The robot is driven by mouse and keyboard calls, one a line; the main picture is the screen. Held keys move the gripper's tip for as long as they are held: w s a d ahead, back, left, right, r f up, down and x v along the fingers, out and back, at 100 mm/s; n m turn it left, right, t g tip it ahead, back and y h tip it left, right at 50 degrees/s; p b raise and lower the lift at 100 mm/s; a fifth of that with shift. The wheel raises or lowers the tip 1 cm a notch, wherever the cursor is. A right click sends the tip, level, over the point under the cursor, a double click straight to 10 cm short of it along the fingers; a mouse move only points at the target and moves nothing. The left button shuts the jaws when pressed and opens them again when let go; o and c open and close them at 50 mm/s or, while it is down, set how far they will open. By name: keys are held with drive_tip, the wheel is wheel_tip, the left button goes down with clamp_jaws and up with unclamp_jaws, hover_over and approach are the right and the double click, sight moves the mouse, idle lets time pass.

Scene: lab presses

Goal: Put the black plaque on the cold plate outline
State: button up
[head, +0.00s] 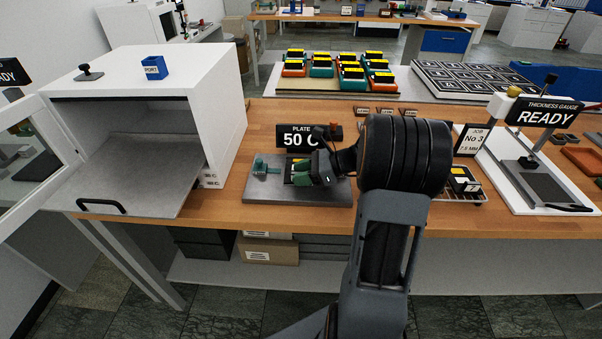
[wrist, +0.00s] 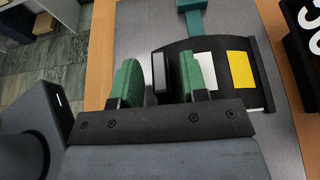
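A black block with white and yellow patches (wrist: 240,72) lies on a grey metal plate (head: 330,192) beside a sign (head: 297,138) reading "PLATE 50 C". I cannot tell whether this block is the plaque. My gripper (head: 302,172), with green fingers, is low over that plate. In the wrist view my gripper (wrist: 160,82) has its fingers apart. A dark upright piece with a grey face (wrist: 160,72) shows between them, with small gaps at its sides. Another black piece with yellow and white marks (head: 463,180) sits on a wire rack at right. No outline is clearly visible.
A white oven (head: 190,68) with a pulled-out shelf (head: 150,180) stands left. A teal fitting (head: 261,166) sits at the plate's left. Several coloured moulds (head: 351,72) and a dark patterned slab (head: 470,78) are behind.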

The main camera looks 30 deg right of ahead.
drive_tip(key=shift+r, duration=0.25)
drive_tip(key=v, duration=1.1)
drive_tip(key=shift+s+d+p, duration=0.1)
drive_tip(key=shift+p, duration=0.3)
drive_tip(key=s+a+n+g+h, duration=0.1)
drive_tip(key=a+n, duration=0.2)
drive_tip(key=a, duration=0.1)
drive_tip(key=s+a+f+n+g+h, duration=0.1)
drive_tip(key=a+n+g+h, duration=0.1)
drive_tip(key=a+n, duration=0.1)
drive_tip(key=s+a+n+g+h, duration=0.1)
drive_tip(key=s+a+n+g, duration=0.1)
drive_tip(key=a, duration=0.3)
drive_tip(key=shift+a+f+n+h, duration=0.15)
drive_tip(key=shift+a+n+h, duration=0.15)
drive_tip(key=shift+n, duration=0.3)
drive_tip(key=s+a+f+n+t+h, duration=0.1)
drive_tip(key=s+a+n+h, duration=0.5)
drive_tip(key=n, duration=0.8)
drive_tip(key=shift+s+f+n+h, duration=0.25)
drive_tip(key=shift+s+n+h, duration=0.1)
drive_tip(key=shift+h, duration=0.25)
